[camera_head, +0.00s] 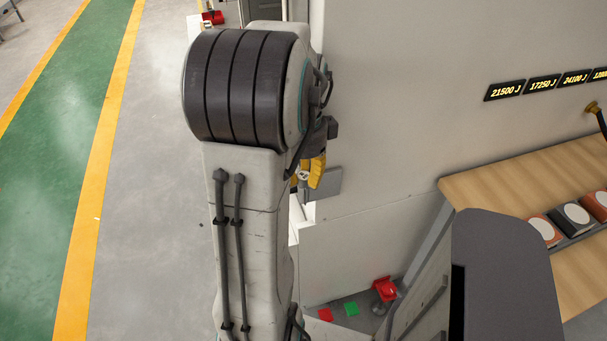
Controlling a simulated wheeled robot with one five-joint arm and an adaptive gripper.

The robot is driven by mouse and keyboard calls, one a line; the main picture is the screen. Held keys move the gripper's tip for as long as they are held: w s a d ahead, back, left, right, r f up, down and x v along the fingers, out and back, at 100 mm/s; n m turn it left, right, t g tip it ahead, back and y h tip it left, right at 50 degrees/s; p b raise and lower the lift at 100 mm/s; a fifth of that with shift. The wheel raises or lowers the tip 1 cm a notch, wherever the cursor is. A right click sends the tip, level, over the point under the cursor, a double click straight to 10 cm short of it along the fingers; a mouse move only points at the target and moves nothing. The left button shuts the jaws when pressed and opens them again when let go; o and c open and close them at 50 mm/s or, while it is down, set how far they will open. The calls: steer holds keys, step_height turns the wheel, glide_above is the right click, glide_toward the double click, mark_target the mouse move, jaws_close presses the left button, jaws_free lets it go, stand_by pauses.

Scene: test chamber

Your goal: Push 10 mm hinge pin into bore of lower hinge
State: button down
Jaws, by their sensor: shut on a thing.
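My gripper (309,174) shows only in part, as yellow fingers behind the end of my arm at the pale grey wall. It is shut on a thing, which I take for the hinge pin. My arm and the fingers hide it, and it is too small to make out. A flat grey plate (328,183) shows just right of the fingers, against the wall. I cannot tell whether it belongs to the lower hinge. The bore does not show, and I cannot tell how the pin stands to it.
A wooden bench (520,180) with orange and dark blocks stands at the right. Several dark energy signs (506,91) hang above it. The floor at the left (150,180) is clear.

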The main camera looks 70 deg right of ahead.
mark_target(304, 176)
steer(key=shift+f, duration=0.25)
steer(key=c, duration=0.9)
jaws_free()
steer(key=shift+c, duration=0.2)
step_height(304, 176, up, 12)
stand_by(0.4)
